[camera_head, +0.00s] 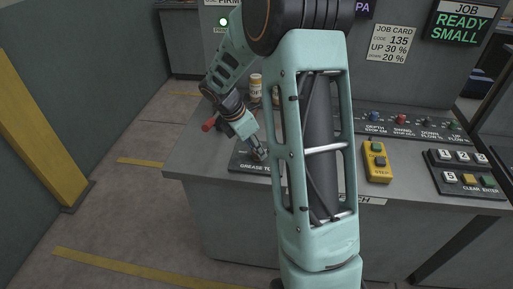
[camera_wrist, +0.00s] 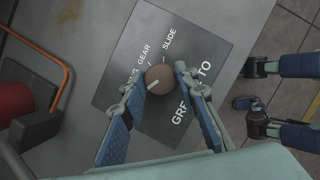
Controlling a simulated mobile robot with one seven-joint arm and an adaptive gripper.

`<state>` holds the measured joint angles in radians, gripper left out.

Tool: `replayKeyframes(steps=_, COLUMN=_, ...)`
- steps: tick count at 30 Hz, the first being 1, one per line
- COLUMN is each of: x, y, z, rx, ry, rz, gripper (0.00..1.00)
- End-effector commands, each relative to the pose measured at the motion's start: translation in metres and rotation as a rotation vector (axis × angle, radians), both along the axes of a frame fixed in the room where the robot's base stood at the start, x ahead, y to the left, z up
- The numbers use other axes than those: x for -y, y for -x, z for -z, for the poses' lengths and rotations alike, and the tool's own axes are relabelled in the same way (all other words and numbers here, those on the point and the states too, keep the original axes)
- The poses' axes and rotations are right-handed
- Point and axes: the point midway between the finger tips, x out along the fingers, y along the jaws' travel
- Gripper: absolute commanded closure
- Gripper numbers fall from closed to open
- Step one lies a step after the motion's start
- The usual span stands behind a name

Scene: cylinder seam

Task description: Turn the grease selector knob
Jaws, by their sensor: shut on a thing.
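The grease selector knob (camera_wrist: 160,78) is a round brown knob with a pale mark on its face. It sits on a dark plate (camera_wrist: 199,45) lettered "GREASE TO", with "SLIDE" and a partly hidden label ending in "GEAR" above the knob in the wrist view. The pale mark lies toward the knob's lower left there. My gripper (camera_wrist: 160,83) is shut on the knob, one blue-padded finger on each side. In the head view my gripper (camera_head: 260,153) reaches down to the plate (camera_head: 243,162) at the bench's left end; the knob is hidden there.
Bottles (camera_head: 255,85) and a red handle (camera_head: 208,125) are close to my wrist. A yellow button box (camera_head: 377,162), a keypad (camera_head: 462,173) and a row of small knobs (camera_head: 401,119) are farther right. The floor left of the bench is clear.

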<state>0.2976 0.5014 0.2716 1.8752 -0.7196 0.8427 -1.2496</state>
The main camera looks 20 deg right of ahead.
Motion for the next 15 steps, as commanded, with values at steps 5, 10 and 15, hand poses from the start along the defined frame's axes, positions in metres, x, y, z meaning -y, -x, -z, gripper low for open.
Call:
replayKeyframes(steps=5, x=-0.0005, y=-0.0017, z=-0.0012, rx=0.0, ry=0.001, rz=0.114, gripper=0.96)
replayKeyframes(steps=10, x=0.0002, y=-0.0024, z=-0.0013, rx=-0.001, ry=0.001, rz=0.259, gripper=0.96)
replayKeyframes(steps=15, x=0.0003, y=-0.0031, z=-0.0015, rx=-0.001, ry=0.001, rz=0.404, gripper=0.96)
